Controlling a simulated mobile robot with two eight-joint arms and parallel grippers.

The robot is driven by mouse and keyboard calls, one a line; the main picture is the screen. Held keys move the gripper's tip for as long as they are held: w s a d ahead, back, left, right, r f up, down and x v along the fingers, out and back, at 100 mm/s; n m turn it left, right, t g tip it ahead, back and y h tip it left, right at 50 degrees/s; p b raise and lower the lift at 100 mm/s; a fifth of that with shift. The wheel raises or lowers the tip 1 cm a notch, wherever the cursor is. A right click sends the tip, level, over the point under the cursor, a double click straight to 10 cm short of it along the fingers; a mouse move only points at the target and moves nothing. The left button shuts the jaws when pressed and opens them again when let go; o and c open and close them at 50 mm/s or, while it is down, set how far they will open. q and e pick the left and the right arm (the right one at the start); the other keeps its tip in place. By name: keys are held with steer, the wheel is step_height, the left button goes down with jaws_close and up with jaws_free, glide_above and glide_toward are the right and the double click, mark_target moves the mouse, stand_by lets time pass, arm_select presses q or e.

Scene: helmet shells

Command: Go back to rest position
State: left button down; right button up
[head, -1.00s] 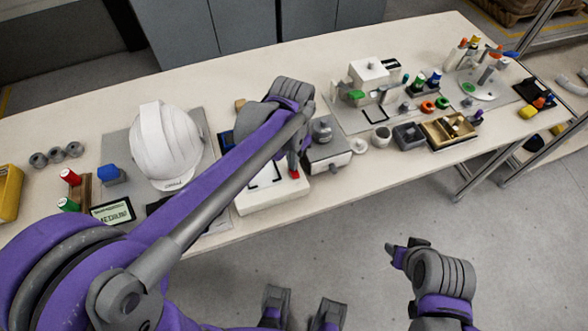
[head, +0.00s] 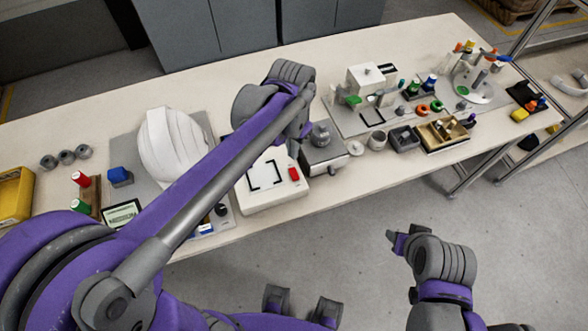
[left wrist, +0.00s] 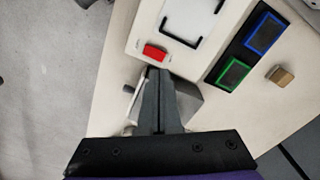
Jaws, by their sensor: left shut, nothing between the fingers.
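My left gripper (head: 304,143) is above the table, over the gap between a white box with black corner marks (head: 262,198) and a grey block with a round knob (head: 326,157). In the left wrist view its fingers (left wrist: 158,100) are shut with nothing between them. Their tips appear close to the red switch (left wrist: 155,52) on the white box, but the head view shows them apart from it. My right gripper (head: 398,241) hangs in front of the table over the floor; its finger opening is too small to tell.
A white helmet shell (head: 172,145) lies on a grey mat at the left. Blue-framed (left wrist: 264,33) and green-framed (left wrist: 234,73) panels sit beside the white box. A grey board with fixtures (head: 345,122) and an open box (head: 442,133) stand at the right. Floor in front is clear.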

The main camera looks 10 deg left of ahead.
arm_select(q)
steer(key=shift+s, duration=0.1)
stand_by(0.4)
steer(key=s+a+f+n+t, duration=0.1)
steer(key=s+a+n+t, duration=0.1)
steer(key=s, duration=0.5)
steer(key=s+a+f+n+t, duration=0.1)
steer(key=s+a+n+t, duration=0.2)
steer(key=s, duration=0.4)
steer(key=shift+a+f, duration=0.4)
steer(key=shift+a, duration=0.4)
steer(key=w+d+r+m+g, duration=0.2)
steer(key=w+d+r+m, duration=0.1)
steer(key=w+r+m, duration=0.2)
steer(key=w+d+r+m+g+b, duration=0.1)
steer(key=w+d+r+m+g, duration=0.2)
steer(key=w, duration=0.6)
step_height(320, 180, up, 2)
steer(key=m, duration=0.3)
steer(key=shift+d, duration=0.4)
